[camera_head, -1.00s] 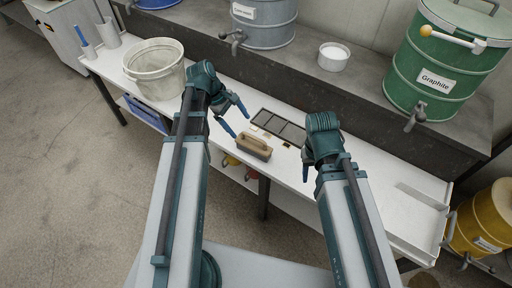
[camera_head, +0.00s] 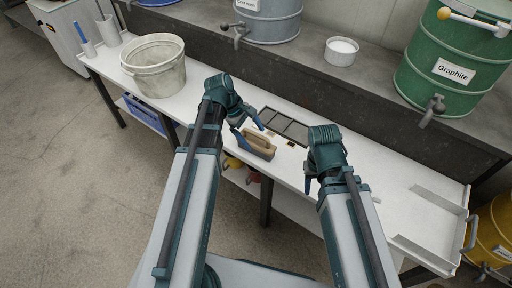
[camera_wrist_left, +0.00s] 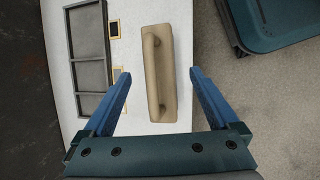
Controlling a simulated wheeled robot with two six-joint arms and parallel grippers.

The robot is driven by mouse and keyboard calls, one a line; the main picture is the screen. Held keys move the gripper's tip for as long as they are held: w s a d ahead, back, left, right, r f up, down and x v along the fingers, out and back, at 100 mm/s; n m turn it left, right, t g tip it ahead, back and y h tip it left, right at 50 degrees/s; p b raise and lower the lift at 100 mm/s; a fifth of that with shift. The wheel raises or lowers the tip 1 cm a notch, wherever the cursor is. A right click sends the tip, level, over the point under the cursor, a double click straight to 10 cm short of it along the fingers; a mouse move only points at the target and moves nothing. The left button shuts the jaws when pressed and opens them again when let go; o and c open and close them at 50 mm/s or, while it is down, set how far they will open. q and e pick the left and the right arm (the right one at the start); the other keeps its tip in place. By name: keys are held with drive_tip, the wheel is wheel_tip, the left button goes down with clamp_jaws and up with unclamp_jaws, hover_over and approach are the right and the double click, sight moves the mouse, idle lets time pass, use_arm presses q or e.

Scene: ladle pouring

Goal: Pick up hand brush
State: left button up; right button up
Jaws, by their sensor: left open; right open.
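The hand brush (camera_head: 259,145), tan with a raised handle, lies on the white bench near its front edge. In the left wrist view the brush (camera_wrist_left: 161,75) is between the two blue fingers, which are apart and touch nothing visible. My left gripper (camera_head: 249,128) is open over the brush, with one finger on each side of it. My right gripper (camera_head: 308,186) is at the bench's front edge, right of the brush, pointing down and empty.
A dark framed tray (camera_head: 286,124) lies just behind the brush on the white bench (camera_head: 375,188). A pale bucket (camera_head: 156,68) stands at left. A green Graphite drum (camera_head: 447,62) and a small white pot (camera_head: 341,50) stand on the dark ledge behind.

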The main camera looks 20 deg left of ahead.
sight(260, 144)
use_arm(q)
drive_tip(key=b+x, duration=0.3)
drive_tip(key=x, duration=0.1)
drive_tip(key=shift+d+f, duration=0.2)
drive_tip(key=shift+r, duration=0.1)
clamp_jaws()
drive_tip(key=shift+r, duration=0.1)
